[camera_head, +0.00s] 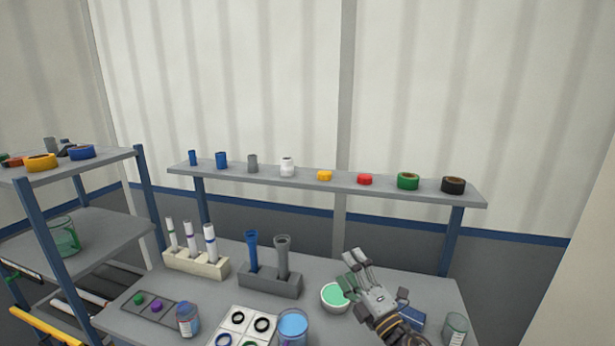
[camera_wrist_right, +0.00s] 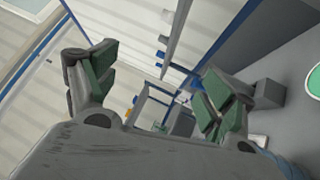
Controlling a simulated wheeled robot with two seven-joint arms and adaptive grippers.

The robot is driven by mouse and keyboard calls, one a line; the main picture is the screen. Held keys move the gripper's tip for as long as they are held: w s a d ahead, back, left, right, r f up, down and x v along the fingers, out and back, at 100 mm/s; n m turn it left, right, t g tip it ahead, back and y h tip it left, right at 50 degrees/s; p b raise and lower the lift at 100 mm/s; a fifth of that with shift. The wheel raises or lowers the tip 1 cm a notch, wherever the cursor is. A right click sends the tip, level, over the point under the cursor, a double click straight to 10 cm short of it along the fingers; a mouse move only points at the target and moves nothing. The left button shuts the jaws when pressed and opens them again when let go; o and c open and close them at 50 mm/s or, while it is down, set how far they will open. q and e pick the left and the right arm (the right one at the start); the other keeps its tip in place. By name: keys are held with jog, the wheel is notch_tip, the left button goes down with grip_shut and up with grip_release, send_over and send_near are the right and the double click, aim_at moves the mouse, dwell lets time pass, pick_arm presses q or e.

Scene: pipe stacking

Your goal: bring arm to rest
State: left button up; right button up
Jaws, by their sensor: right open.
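My right gripper (camera_head: 357,266) is over the right part of the grey table (camera_head: 205,296). Its fingers point up and away, beside a white bowl (camera_head: 325,303) with a green inside. In the right wrist view its two green-padded fingers (camera_wrist_right: 155,88) are spread wide with nothing between them. A blue pipe (camera_head: 252,251) and a grey pipe (camera_head: 282,257) stand upright in a dark grey holder (camera_head: 270,284), to the left of the gripper and apart from it. My left gripper does not show in either view.
A raised shelf (camera_head: 330,184) behind the table carries small pipes, caps and tape rolls. A cream rack (camera_head: 196,264) holds white tubes. A blue-liquid beaker (camera_head: 292,327) stands at the front. A jar (camera_head: 455,329) and a blue object (camera_head: 411,321) are near the right gripper. A shelving unit (camera_head: 75,239) is at left.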

jog(key=s+d+f+m+g+h, duration=0.55)
jog(key=d+f+m+h, duration=0.7)
jog(key=m, duration=0.45)
jog(key=s+f+m+g+y, duration=0.1)
jog(key=s+f+m+g, duration=0.2)
jog(key=s, duration=0.4)
jog(key=s+a+f+g+y, duration=0.1)
jog(key=s+f+g, duration=0.2)
jog(key=s+f, duration=0.35)
jog(key=s+f+m+g+y, duration=0.15)
jog(key=s+g, duration=0.25)
jog(key=s, duration=0.5)
notch_tip(320, 180, down, 34)
jog(key=s+g, duration=0.1)
jog(key=s, duration=0.2)
jog(key=s+d+f, duration=0.2)
jog(key=s+f, duration=0.7)
jog(key=s, duration=0.2)
jog(key=s+d+f+g, duration=0.1)
jog(key=s+d+f, duration=0.1)
jog(key=s+f, duration=0.8)
jog(key=shift+s+f+h, duration=0.2)
jog(key=shift+s+h, duration=0.1)
jog(key=shift+s, duration=0.05)
